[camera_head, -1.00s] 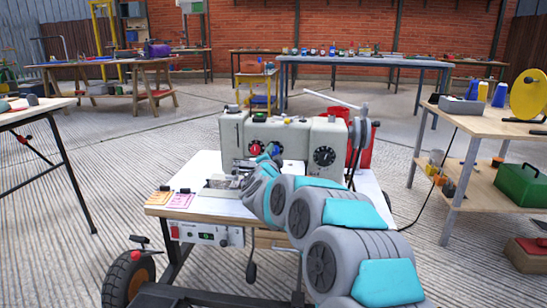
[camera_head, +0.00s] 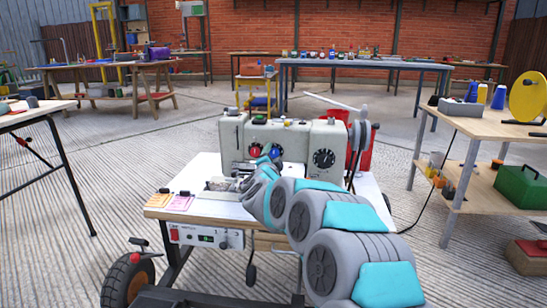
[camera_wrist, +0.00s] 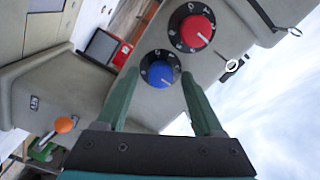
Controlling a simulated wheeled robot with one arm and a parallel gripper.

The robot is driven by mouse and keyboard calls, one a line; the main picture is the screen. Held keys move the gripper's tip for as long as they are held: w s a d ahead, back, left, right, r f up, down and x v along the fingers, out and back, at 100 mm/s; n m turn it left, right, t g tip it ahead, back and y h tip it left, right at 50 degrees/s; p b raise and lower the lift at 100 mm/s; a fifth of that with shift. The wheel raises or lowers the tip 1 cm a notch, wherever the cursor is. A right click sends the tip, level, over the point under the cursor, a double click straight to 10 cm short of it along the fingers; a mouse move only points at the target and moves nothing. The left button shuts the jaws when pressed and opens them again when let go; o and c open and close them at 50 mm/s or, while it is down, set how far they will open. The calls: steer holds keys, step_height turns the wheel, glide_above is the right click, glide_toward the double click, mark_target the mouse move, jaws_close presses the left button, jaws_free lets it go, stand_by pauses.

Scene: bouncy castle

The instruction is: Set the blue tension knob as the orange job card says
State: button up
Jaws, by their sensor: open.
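The blue tension knob (camera_wrist: 160,74) sits on a dark numbered dial on the sewing machine's grey face in the wrist view. It also shows small in the head view (camera_head: 255,151). My gripper (camera_wrist: 158,90) is open. Its two green fingers reach toward the blue knob from below, one on each side in the picture; I cannot tell whether they touch it. A red knob (camera_wrist: 197,31) on a similar dial is up and right of the blue one. The orange job card (camera_head: 180,202) lies on the table's front left, beside a pink card (camera_head: 157,200); its writing is too small to read.
The sewing machine (camera_head: 325,145) stands on a white-topped table and has a black dial (camera_head: 323,159) at right. A metal ring hangs near the red knob. A side bench (camera_head: 480,140) stands at right.

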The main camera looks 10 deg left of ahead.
steer(key=shift+s, duration=0.1)
steer(key=shift+s+r, duration=0.15)
steer(key=shift+s, duration=0.4)
steer(key=s, duration=0.6)
steer(key=shift+s+a+f+p, duration=0.15)
steer(key=shift+s+f+p, duration=0.05)
steer(key=shift+p, duration=0.1)
